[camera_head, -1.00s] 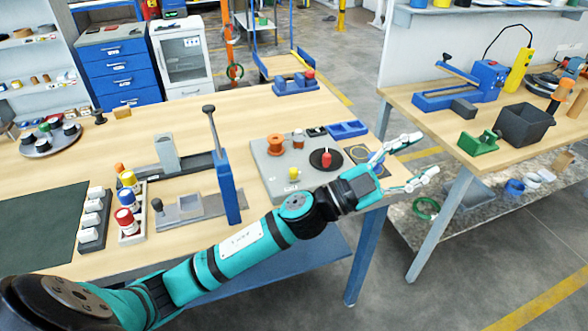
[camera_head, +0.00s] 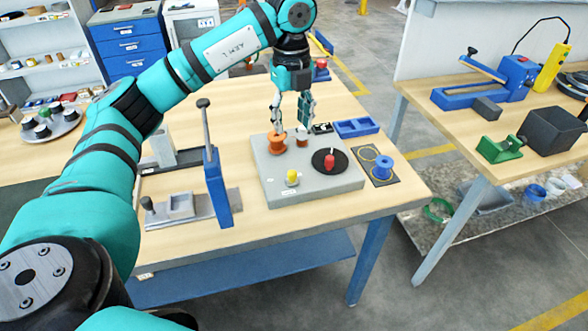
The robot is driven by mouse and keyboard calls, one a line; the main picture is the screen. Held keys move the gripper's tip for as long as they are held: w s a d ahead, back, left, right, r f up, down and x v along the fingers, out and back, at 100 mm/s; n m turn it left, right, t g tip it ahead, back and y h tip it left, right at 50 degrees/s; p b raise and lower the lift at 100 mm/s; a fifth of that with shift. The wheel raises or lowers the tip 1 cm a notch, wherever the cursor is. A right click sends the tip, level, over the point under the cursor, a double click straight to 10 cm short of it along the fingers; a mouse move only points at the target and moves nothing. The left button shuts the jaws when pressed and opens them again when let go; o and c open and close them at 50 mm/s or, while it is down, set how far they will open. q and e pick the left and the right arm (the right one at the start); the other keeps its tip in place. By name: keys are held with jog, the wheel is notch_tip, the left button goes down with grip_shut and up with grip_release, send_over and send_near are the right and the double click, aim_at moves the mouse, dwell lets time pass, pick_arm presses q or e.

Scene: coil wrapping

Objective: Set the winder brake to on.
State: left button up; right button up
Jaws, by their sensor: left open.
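The winder appears to be the grey base plate (camera_head: 262,186) on the near table. It carries an orange spool (camera_head: 277,143), a small brown-topped post (camera_head: 302,137), a black disc (camera_head: 322,163) with a red knob (camera_head: 329,160), and a yellow knob (camera_head: 292,177) near its front edge. I cannot tell which part is the brake or how it is set. My left gripper (camera_head: 289,127) points down, open and empty, over the back of the plate. Its fingers overlap the orange spool and the brown-topped post in the picture; contact cannot be told. My right gripper is out of view.
A blue spool (camera_head: 383,166) stands on a dark mat right of the plate. A blue tray (camera_head: 356,127) lies behind. A tall blue post with a lever (camera_head: 217,188) stands to the left.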

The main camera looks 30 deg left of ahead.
aim_at(292, 172)
pick_arm(q)
notch_tip(292, 172, down, 16)
jog(key=p, duration=0.2)
jog(key=shift+p, duration=0.3)
jog(key=shift+r, duration=0.1)
grip_shut()
